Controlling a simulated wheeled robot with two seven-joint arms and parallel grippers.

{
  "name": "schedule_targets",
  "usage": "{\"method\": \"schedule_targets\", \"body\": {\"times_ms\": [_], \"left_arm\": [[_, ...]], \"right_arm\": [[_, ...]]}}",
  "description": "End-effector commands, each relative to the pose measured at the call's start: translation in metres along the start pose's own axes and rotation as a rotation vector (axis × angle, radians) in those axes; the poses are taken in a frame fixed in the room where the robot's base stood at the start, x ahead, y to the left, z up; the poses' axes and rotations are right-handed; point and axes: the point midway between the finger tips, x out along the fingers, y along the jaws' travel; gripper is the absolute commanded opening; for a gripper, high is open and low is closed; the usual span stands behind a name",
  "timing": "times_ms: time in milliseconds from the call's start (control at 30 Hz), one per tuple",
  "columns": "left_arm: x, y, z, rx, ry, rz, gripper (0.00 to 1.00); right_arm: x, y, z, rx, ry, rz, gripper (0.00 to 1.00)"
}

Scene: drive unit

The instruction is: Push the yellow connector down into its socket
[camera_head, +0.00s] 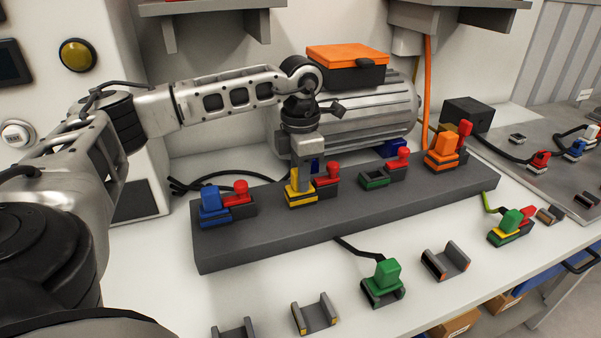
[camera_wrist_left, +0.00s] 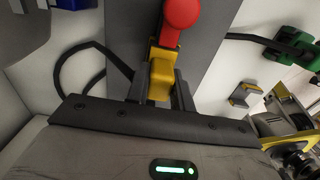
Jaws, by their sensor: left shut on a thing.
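The yellow connector (camera_head: 293,183) is at the second station from the left on the dark grey block. My left gripper (camera_head: 301,182) points down from above and is shut on it. In the left wrist view the yellow connector (camera_wrist_left: 160,80) sits between the two dark fingers (camera_wrist_left: 159,92). Its socket (camera_head: 302,201), with a yellow rim, is directly below and mostly hidden by the connector and gripper. I cannot tell how deep the connector sits. A red-knobbed latch (camera_head: 327,175) stands beside the socket on the right; its knob (camera_wrist_left: 182,14) also shows in the left wrist view.
On the block (camera_head: 225,257) stand a blue connector (camera_head: 210,199), an empty green-rimmed socket (camera_head: 374,180) and an orange connector (camera_head: 441,148). A green connector (camera_head: 383,278) lies in front. A motor (camera_head: 370,112) with an orange-lidded box (camera_head: 346,57) stands behind.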

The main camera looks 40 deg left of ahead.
Motion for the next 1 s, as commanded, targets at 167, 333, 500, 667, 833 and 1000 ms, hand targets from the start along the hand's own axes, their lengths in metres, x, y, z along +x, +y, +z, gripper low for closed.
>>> {"method": "schedule_targets", "body": {"times_ms": [167,333,500,667,833,1000], "left_arm": [[0.005,0.000,-0.001,0.000,0.005,-0.001,0.00],[0.004,0.000,-0.001,0.000,0.003,0.000,0.49],[0.003,0.000,0.000,0.000,0.002,0.000,0.49],[-0.004,0.000,0.001,0.000,-0.001,0.000,0.49],[-0.035,0.000,0.001,0.000,-0.004,0.002,0.49],[-0.078,0.000,0.001,0.001,-0.004,0.001,0.49]], "right_arm": [[0.001,0.000,0.001,-0.001,0.001,0.000,0.36],[0.001,0.000,0.001,-0.001,0.001,0.001,0.36],[0.001,0.001,0.000,-0.001,0.002,0.001,0.36],[0.002,0.000,0.001,-0.001,0.002,0.000,0.36],[0.003,0.000,0.002,0.000,0.003,0.000,0.36],[0.003,0.000,0.000,0.000,0.010,-0.002,0.36]]}}
